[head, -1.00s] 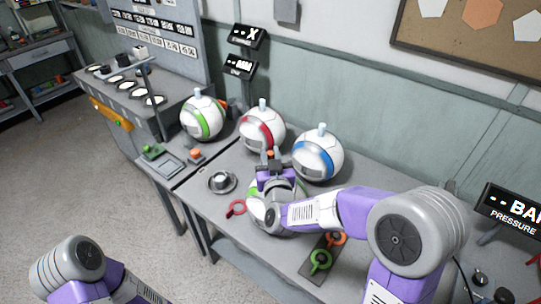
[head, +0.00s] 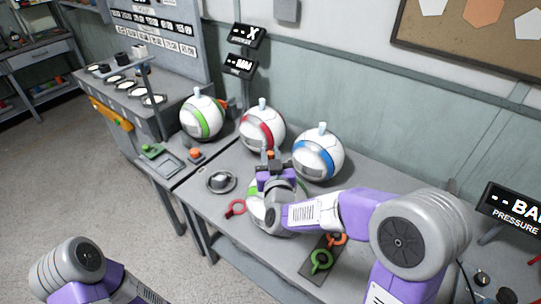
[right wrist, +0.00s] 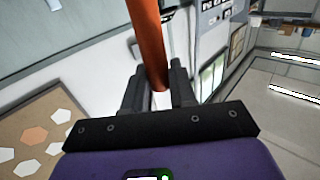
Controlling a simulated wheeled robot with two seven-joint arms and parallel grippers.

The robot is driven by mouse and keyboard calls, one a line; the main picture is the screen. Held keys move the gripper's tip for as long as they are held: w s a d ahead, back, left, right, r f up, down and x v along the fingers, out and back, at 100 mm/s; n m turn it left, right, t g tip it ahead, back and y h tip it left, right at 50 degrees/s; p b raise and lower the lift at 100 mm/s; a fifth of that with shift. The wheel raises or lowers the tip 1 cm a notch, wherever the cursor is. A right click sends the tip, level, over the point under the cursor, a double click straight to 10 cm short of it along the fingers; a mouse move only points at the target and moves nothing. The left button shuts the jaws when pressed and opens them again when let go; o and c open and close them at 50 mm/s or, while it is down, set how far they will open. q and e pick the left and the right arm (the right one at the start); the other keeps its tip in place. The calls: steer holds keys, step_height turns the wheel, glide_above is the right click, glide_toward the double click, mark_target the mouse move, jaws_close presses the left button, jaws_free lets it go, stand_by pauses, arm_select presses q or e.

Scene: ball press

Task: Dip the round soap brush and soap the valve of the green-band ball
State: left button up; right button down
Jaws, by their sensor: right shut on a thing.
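My right gripper (head: 270,160) is shut on an orange handle, whose tip shows between the fingers in the head view. In the right wrist view the orange rod (right wrist: 150,40) stands between the fingers (right wrist: 157,85). Its brush head is not visible, so I cannot tell its shape. The gripper is over a green-marked white ball (head: 257,213) largely covered by my right arm; its valve is hidden. Another green-band ball (head: 208,120) with a pale valve on top stands at the back left. A round metal dish (head: 221,182) with a dark centre sits left of the gripper. My left gripper is out of view.
A red-band ball (head: 255,133) and a blue-band ball (head: 313,160) stand behind the gripper. A red ring tool (head: 236,207) lies near the front edge. Green (head: 320,261) and orange (head: 338,239) ring-shaped pieces lie on a dark plate. The table's right part is mostly clear.

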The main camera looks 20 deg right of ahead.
steer(key=shift+f+b, duration=0.5)
steer(key=shift+r, duration=0.1)
steer(key=shift+r+p, duration=2.7)
steer(key=shift+r, duration=0.8)
steer(key=shift+f, duration=0.1)
